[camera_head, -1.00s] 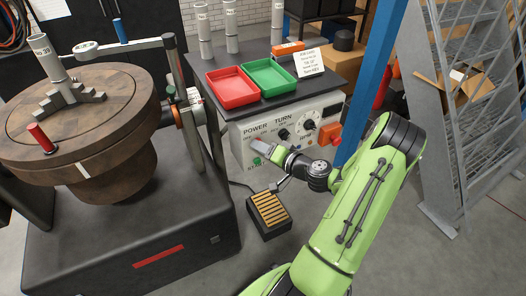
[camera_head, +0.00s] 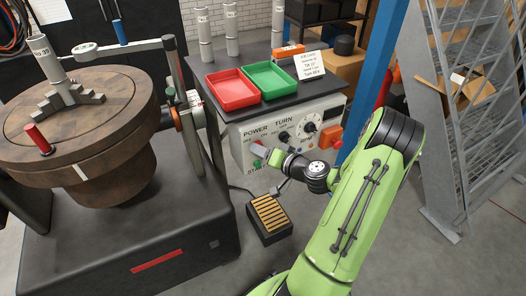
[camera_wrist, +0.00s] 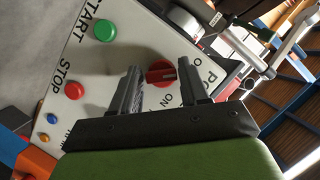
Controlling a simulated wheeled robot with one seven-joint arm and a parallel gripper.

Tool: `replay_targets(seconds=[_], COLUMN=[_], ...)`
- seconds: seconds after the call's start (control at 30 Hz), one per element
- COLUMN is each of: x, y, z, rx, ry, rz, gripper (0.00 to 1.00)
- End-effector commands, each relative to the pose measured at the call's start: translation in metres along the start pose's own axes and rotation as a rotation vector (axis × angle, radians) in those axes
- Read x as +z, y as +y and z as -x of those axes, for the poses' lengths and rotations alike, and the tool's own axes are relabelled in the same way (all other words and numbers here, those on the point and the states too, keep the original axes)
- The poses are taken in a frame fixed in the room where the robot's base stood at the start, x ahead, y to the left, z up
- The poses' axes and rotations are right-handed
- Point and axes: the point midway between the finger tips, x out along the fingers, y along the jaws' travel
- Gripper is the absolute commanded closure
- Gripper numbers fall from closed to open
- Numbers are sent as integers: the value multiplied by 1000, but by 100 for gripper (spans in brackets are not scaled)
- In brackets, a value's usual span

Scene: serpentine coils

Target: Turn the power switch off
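The power switch is a red round knob (camera_wrist: 161,74) on the pale control panel, under the POWER lettering. A dark mark on it runs toward that lettering in the wrist view. It also shows as a small red spot (camera_head: 259,148) in the head view. My gripper (camera_wrist: 160,80) is open, with one finger on each side of the knob in the wrist view. I cannot tell whether either finger touches it. In the head view my gripper (camera_head: 270,156) is at the panel's left part. The ON lettering shows between the fingers; other lettering is partly hidden.
A green START button (camera_wrist: 104,30) and a red STOP button (camera_wrist: 75,90) sit beside the switch. Red (camera_head: 233,88) and green (camera_head: 269,77) trays stand above the panel. A foot pedal (camera_head: 269,216) lies below. The large turntable (camera_head: 115,105) is left.

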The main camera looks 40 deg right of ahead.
Motion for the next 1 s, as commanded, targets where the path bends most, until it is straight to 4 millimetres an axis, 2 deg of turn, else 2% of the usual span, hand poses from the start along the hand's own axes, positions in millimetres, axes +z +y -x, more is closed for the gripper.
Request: replay_targets(seconds=[0.03, 0.1, 0.37, 0.47, 0.57, 0.8, 1.0], x=[0, 0, 0, -1, -2, -3, -2], y=[0, 0, -1, 0, 0, 0, -1], z=[0, 0, 1, 11, 34, 104, 146], rx=[-1, -1, -2, 1, 4, 4, 1], ry=[0, 1, 1, 2, 5, 6, 4], rz=[-1, -1, -2, -5, -6, -6, -3], gripper=[47, 38, 38, 38, 38, 38, 38])
